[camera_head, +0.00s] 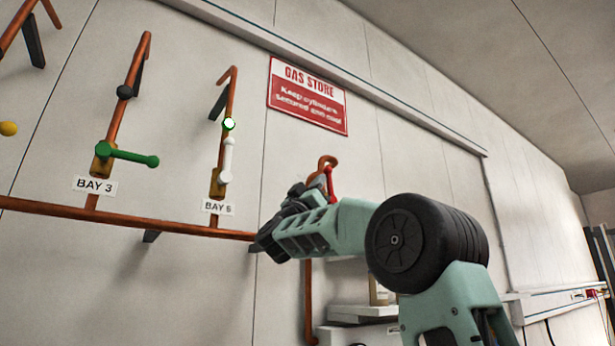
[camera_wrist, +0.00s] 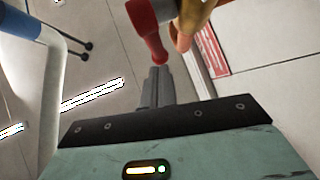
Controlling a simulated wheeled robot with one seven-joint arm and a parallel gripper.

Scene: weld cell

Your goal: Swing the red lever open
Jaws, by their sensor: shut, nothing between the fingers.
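The red lever (camera_wrist: 150,30) hangs down from the top of the wrist view, beside an orange-brown pipe fitting (camera_wrist: 187,25). Its rounded tip is right at the ends of my gripper's fingers (camera_wrist: 158,72); I cannot tell whether they touch. The fingers are together, with nothing between them. In the head view a small part of the red lever (camera_head: 330,183) shows beside its copper pipe (camera_head: 309,300), just behind my gripper. My own arm hides the middle of that pipe, and the fingertips are hard to make out there.
A green lever (camera_head: 130,155) at bay 3 and a white lever (camera_head: 227,160) at bay 5 or 6 are on pipes to the left. A copper rail (camera_head: 130,220) runs below them. A gas store sign (camera_head: 307,96) hangs above my gripper. A blue-and-white object (camera_wrist: 50,70) is at the wrist view's left.

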